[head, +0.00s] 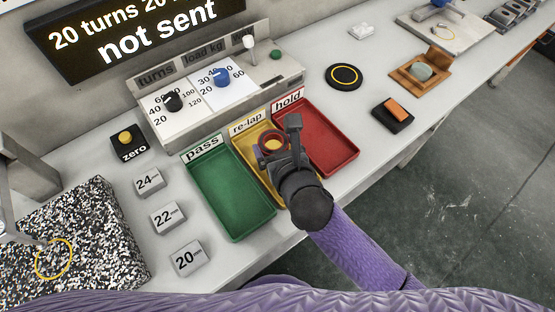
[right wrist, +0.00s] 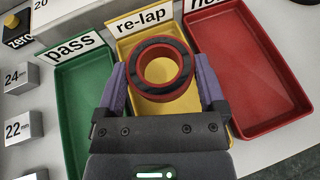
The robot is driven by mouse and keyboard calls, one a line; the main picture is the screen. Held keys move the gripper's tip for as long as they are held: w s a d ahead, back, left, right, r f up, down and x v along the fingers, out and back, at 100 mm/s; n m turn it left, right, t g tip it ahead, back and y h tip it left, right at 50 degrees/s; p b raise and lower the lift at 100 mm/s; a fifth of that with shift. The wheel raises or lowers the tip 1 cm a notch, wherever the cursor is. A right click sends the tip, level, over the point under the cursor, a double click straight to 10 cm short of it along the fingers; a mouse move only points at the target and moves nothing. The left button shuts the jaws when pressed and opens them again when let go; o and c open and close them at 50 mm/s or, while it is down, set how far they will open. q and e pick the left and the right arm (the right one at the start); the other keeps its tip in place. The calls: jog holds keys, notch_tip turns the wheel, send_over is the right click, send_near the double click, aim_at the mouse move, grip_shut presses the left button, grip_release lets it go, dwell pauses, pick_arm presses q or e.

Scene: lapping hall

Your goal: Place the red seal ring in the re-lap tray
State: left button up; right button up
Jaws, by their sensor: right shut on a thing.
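My right gripper (head: 275,146) is shut on the red seal ring (head: 263,141), a red ring with a dark band. In the right wrist view the ring (right wrist: 188,68) sits between the two purple fingers of the gripper (right wrist: 162,76). The ring is over the yellow re-lap tray (head: 243,150), whose yellow floor shows through its hole. I cannot tell how high it is above the tray floor. The re-lap tray (right wrist: 126,44) is partly hidden by the gripper. My left gripper is not in view.
The green pass tray (head: 226,190) and red hold tray (head: 327,140) flank the re-lap tray, both empty. A control panel (head: 190,125) stands behind.

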notch_tip(320, 180, down, 5)
jog(key=shift+r+b, duration=0.1)
jog(key=shift+b, duration=1.1)
jog(key=shift+r, duration=0.3)
jog(key=shift+f, duration=0.6)
jog(key=o, duration=1)
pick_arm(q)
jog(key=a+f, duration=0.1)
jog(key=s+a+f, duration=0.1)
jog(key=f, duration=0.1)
pick_arm(e)
jog(key=shift+r, duration=0.1)
